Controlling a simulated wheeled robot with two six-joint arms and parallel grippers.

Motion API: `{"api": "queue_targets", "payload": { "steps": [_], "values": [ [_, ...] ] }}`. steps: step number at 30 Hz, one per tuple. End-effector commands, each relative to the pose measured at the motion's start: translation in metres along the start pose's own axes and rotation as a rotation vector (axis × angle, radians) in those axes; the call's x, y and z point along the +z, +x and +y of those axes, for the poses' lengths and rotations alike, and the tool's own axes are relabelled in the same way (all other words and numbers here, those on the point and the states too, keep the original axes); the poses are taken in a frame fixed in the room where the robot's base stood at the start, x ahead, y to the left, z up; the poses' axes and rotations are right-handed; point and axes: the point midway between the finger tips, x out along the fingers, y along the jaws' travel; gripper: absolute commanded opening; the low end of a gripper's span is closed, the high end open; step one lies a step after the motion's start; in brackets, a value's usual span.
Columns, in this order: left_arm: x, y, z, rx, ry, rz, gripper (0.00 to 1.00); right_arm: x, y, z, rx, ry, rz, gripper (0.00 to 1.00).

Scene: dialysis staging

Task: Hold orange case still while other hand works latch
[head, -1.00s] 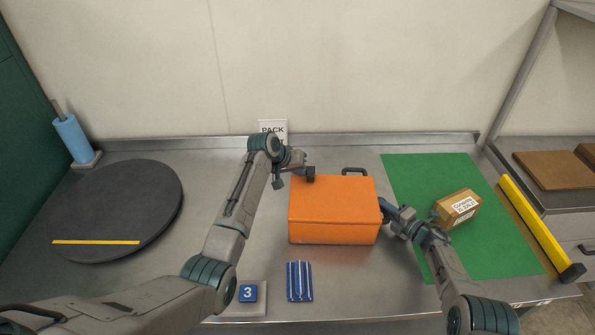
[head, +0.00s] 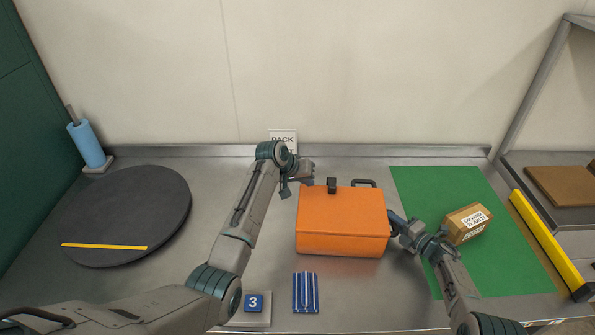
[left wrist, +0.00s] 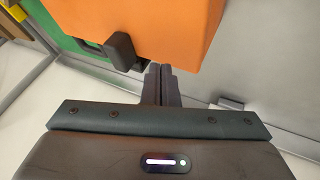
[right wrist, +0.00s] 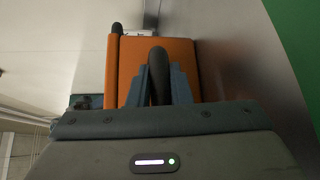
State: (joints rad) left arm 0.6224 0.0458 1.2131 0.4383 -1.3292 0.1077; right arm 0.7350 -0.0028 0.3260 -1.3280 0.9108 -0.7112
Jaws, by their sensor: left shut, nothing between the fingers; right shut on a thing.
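The orange case (head: 342,220) stands upright on the metal bench; its lid looks closed. A black latch block (head: 332,185) sits at its back top edge, left of a dark handle (head: 363,183). My left gripper (head: 309,173) is shut and empty at the back left corner. The left wrist view shows its closed fingers (left wrist: 161,82) just beside the latch block (left wrist: 122,51); whether they touch is unclear. My right gripper (head: 398,222) is at the case's right side, shut on a dark grip (right wrist: 158,76), whose lower part the fingers hide.
A green mat (head: 425,185) with a labelled carton (head: 467,224) lies on the right. A striped blue item (head: 305,292) and a number 3 plate (head: 254,303) lie in front. A dark round turntable (head: 125,210) is at left, and a pack sign (head: 283,137) stands behind.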

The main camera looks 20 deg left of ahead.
Motion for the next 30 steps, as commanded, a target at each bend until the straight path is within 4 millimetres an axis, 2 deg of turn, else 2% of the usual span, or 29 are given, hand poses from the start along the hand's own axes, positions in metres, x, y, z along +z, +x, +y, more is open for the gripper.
{"api": "queue_targets", "payload": {
  "steps": [6,12,18,28,29,30],
  "values": [
    [-0.001,-0.050,0.002,0.002,0.004,0.006,0.00,-0.002,0.000,-0.002,-0.005,0.001,0.001,0.00],
    [-0.001,-0.080,0.002,0.003,0.003,0.004,0.00,-0.001,0.000,-0.002,-0.005,0.001,0.001,0.00],
    [0.000,-0.090,0.002,0.002,0.002,0.002,0.00,-0.001,0.000,-0.002,-0.005,0.001,0.000,0.00],
    [-0.001,-0.090,0.003,0.002,0.002,0.002,0.00,-0.001,-0.001,-0.002,-0.005,0.001,-0.001,0.00],
    [-0.001,-0.090,0.003,0.002,0.002,0.002,0.00,-0.001,-0.001,-0.002,-0.005,0.001,-0.001,0.20],
    [-0.001,-0.090,0.003,0.002,0.002,0.002,0.00,-0.001,-0.001,-0.002,-0.005,0.001,-0.001,0.28]
  ]
}}
